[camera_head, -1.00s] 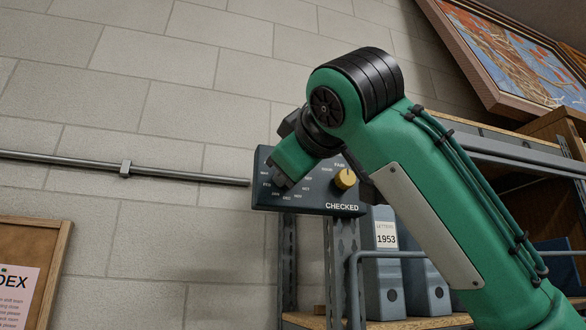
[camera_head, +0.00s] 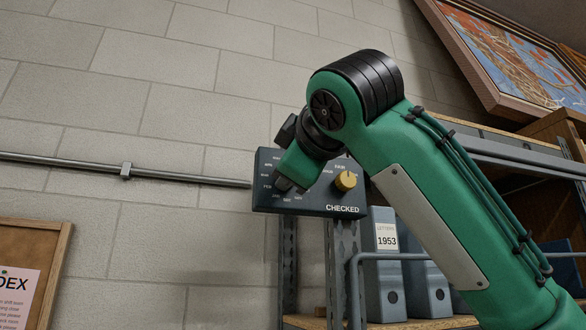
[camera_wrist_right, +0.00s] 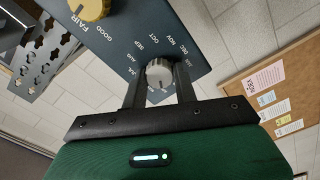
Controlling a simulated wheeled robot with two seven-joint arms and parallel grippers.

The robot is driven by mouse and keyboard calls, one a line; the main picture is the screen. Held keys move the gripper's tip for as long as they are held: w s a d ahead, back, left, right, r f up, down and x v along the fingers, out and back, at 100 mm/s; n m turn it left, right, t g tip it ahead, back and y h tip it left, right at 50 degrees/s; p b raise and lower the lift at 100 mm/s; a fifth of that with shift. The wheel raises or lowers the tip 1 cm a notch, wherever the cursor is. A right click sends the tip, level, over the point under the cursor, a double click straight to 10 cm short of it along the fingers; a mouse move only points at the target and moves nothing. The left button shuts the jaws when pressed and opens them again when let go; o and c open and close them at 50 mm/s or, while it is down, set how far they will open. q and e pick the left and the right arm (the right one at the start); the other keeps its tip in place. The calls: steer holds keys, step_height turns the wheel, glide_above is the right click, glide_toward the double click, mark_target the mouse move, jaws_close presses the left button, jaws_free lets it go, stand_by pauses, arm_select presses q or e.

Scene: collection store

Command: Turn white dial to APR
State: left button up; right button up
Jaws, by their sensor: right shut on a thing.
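The white dial (camera_wrist_right: 159,73) sits on a dark panel (camera_wrist_right: 110,32) with month names in a ring around it. In the right wrist view my right gripper (camera_wrist_right: 158,86) has a finger on each side of the dial and is shut on it. In the head view the panel (camera_head: 263,197) is fixed at the wall, and my right gripper (camera_head: 286,185) covers the dial there. Month labels show around the gripper's edges. The dial's pointer mark cannot be made out. My left gripper is in neither view.
A yellow knob (camera_head: 345,180) sits just right of the white dial, above the word CHECKED. Grey binders (camera_head: 385,265) stand on a shelf below. A rail (camera_head: 70,163) runs along the wall at left, and a framed picture (camera_head: 520,55) hangs upper right.

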steer(key=o, duration=1)
steer(key=shift+c, duration=0.2)
steer(key=b+v, duration=0.7)
steer(key=v, duration=0.7)
steer(key=shift+w, duration=0.1)
